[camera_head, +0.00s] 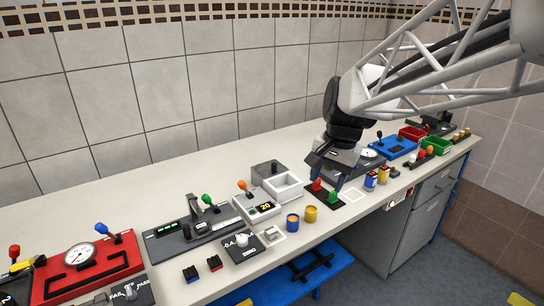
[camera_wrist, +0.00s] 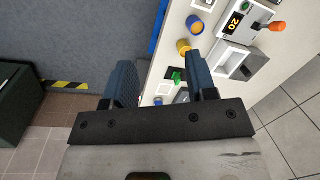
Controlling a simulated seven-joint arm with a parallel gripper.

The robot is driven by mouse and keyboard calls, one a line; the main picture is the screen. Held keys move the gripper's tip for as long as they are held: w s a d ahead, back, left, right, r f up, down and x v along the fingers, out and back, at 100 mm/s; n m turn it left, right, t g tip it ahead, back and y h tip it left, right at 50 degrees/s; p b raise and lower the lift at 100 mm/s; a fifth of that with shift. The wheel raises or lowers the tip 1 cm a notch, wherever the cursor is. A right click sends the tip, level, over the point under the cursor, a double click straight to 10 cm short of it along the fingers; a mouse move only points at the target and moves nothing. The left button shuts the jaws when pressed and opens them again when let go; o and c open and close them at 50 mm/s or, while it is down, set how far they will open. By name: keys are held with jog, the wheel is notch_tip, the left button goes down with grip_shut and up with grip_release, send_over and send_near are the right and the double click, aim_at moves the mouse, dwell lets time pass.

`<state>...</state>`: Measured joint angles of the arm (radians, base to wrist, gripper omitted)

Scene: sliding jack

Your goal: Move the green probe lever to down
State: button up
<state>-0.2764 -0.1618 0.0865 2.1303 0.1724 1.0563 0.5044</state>
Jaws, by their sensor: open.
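A green-knobbed lever (camera_head: 207,199) stands upright on a dark grey device with a lit green display (camera_head: 166,228), left of centre in the head view. A small green piece (camera_head: 333,196) stands beside a red one (camera_head: 317,185) on a dark base below my gripper. I cannot tell which green part is the probe lever. My gripper (camera_head: 327,172) is open, pointing down just above the red and green pieces. In the wrist view my gripper (camera_wrist: 162,78) shows its two blue-grey fingers apart, with a green piece (camera_wrist: 177,76) between them, nearer the right finger. Nothing is held.
An orange-knobbed device (camera_head: 262,208) reading 20, a grey open box (camera_head: 282,184) and blue and yellow cups (camera_head: 310,214) stand left of my gripper. The back of the bench is mostly clear.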

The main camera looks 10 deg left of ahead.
jog(key=w+a+f+m+g, duration=0.1)
jog(key=w+a+f, duration=0.1)
jog(key=w+a, duration=0.45)
jog(key=w+a+f+m+g, duration=0.1)
jog(key=w+a+f, duration=0.15)
jog(key=a, duration=0.65)
jog(key=m+g, duration=0.2)
send_over(205, 195)
jog(key=w+d, duration=0.1)
jog(key=w, duration=0.2)
notch_tip(205, 195, down, 9)
jog(key=shift+s+d+r, duration=0.1)
jog(key=shift+s+d, duration=0.05)
jog(key=shift+s, duration=0.1)
jog(key=shift+x, duration=3.9)
jog(key=shift+c, duration=0.2)
grip_shut()
